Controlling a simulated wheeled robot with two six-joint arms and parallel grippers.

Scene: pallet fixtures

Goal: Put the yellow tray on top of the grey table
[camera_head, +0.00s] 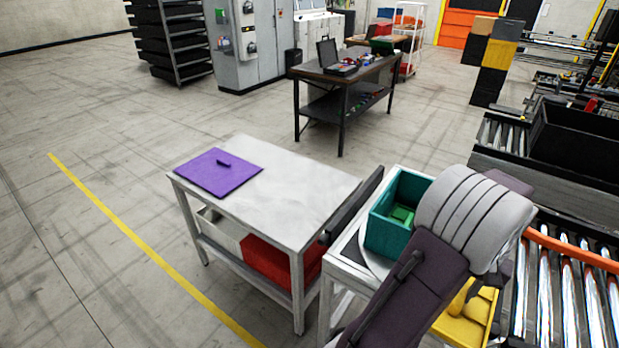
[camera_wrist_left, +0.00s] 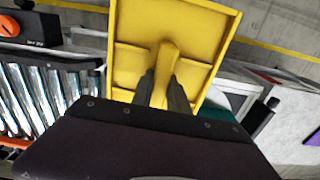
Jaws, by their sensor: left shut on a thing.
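The yellow tray (camera_head: 468,325) is at the lower right of the head view, partly hidden behind my left arm. In the wrist view the yellow tray (camera_wrist_left: 205,42) fills the upper middle, with a raised grip in its centre. My left gripper (camera_wrist_left: 164,92) is shut on that grip. The grey table (camera_head: 285,185) stands at the centre, to the left of the tray. A purple board (camera_head: 217,173) with a small handle lies on its far left corner. The rest of its top is bare.
A teal bin (camera_head: 392,235) with green content stands on a light stand (camera_head: 345,255) between the table and my arm. A dark bar (camera_head: 352,205) rises at the table's right edge. A roller conveyor (camera_head: 565,285) is at the right. A red bin (camera_head: 275,262) sits on the table's lower shelf.

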